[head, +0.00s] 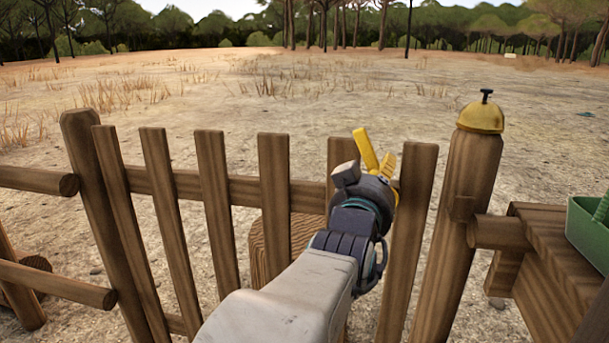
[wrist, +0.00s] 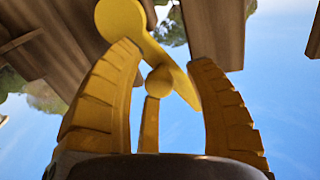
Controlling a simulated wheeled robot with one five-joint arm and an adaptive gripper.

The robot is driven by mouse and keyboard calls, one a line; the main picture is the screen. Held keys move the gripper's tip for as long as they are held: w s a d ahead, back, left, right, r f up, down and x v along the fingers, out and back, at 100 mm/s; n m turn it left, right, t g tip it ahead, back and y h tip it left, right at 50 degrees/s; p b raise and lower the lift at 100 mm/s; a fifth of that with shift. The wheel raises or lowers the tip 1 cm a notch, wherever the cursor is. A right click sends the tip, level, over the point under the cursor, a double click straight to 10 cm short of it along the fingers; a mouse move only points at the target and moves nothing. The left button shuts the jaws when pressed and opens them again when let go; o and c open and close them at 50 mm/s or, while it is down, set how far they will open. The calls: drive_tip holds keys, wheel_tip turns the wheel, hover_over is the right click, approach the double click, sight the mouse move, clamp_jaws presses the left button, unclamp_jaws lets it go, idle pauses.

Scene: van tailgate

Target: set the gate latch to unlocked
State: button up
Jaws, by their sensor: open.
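In the wrist view a yellow latch (wrist: 176,68) has a round plate at the top and a bar slanting down to the right. A ball-ended yellow stem (wrist: 151,122) shows just below it. My gripper (wrist: 165,52) is open, with its ribbed yellow fingers on either side of the bar and stem. I cannot tell whether they touch. In the head view my gripper (head: 376,158) is at the upper right of the wooden picket gate (head: 211,200). My wrist hides part of the gate there, and I cannot separate the latch from the fingers.
A wooden post (head: 462,215) topped by a brass-coloured bell (head: 482,116) stands right of the gate. A wooden bench (head: 553,262) with a green container (head: 588,232) is at the far right. A stump (head: 257,248) stands behind the pickets. Beyond lies open ground.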

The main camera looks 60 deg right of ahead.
drive_tip(key=shift+o, duration=0.4)
clamp_jaws()
